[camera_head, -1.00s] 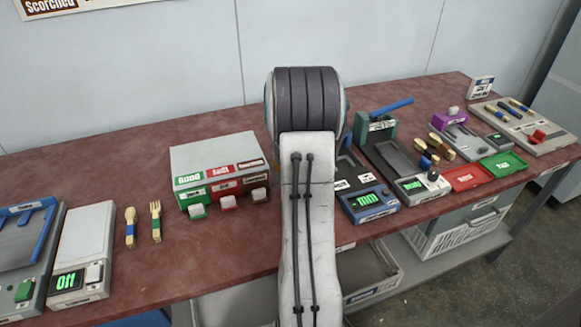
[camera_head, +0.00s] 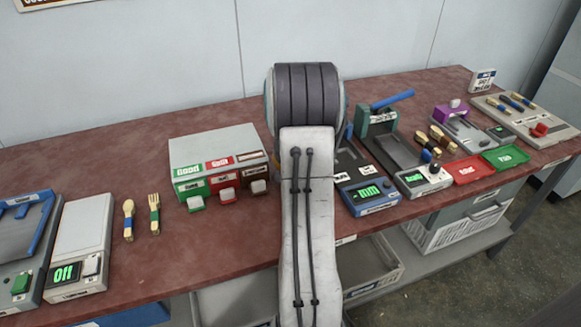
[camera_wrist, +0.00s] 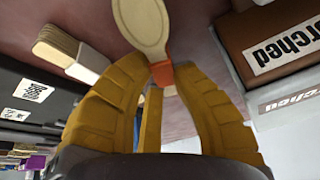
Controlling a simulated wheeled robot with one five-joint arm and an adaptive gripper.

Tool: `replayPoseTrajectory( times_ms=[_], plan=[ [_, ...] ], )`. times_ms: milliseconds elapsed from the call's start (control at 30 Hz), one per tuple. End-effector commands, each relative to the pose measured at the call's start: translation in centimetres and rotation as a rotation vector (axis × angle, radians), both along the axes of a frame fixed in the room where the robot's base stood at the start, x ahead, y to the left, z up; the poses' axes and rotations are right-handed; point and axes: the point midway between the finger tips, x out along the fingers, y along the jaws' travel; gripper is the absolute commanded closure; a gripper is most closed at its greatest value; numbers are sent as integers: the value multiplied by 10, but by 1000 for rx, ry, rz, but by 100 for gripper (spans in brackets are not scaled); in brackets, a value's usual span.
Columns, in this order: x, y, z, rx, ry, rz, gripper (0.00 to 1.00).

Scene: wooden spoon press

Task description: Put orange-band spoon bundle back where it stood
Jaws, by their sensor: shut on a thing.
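In the wrist view my gripper (camera_wrist: 163,72) has its yellow fingers closed around the orange-band spoon bundle (camera_wrist: 144,22). The pale spoon bowl points away past the fingertips, and the orange band (camera_wrist: 162,74) sits between them. Reddish table surface shows behind it; I cannot tell whether the bundle touches it. In the head view my arm hides the gripper and bundle. The place where the bundle stood cannot be told from these frames.
A grey box (camera_head: 215,148) with green, red and brown fronts stands left of my arm; its "Scorched" side (camera_wrist: 282,50) is close right in the wrist view. A pale wooden bundle (camera_wrist: 70,52) lies left there. A blue-fronted device (camera_head: 370,197) stands right of my arm.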

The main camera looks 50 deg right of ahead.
Motion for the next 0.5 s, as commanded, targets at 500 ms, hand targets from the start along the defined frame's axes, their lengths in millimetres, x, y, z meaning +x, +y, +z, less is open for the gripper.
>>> replayPoseTrajectory(
  times_ms=[500],
  plan=[
    [0,0,-10,0,0,0,100]
  ],
)
